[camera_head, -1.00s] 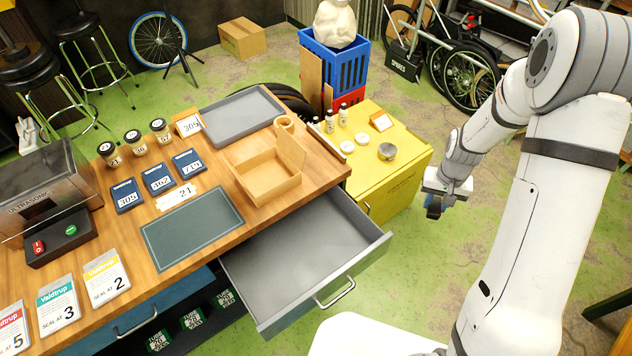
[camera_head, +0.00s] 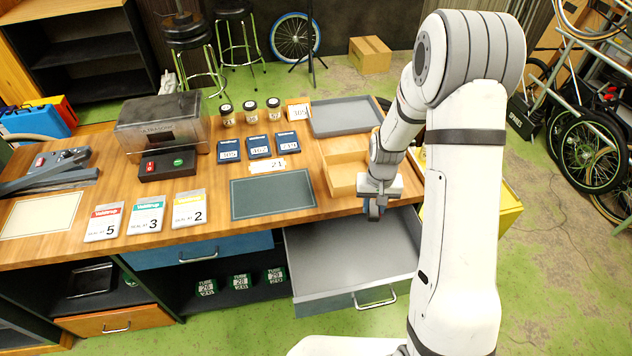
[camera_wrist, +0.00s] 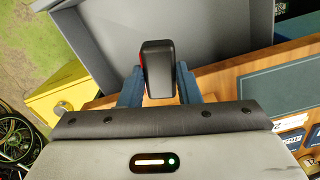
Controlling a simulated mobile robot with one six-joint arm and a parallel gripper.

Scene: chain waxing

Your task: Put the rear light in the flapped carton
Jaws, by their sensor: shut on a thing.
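My gripper (camera_head: 375,207) is over the open drawer, by the bench's front edge and close to the carton in the picture. In the wrist view my gripper (camera_wrist: 158,88) has its blue fingers on both sides of the rear light (camera_wrist: 157,66), a small black block with a red side, and is shut on it. The flapped carton (camera_head: 342,180) is a light brown open box on the bench's right part. My arm hides its right side, so its flap is not clear now.
The grey drawer (camera_head: 335,250) stands pulled out below the bench top. A grey tray (camera_head: 345,115) lies behind the carton. A dark green mat (camera_head: 272,197) and blue boxes (camera_head: 258,146) lie to its left. The yellow cabinet (camera_head: 508,205) is partly behind my arm.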

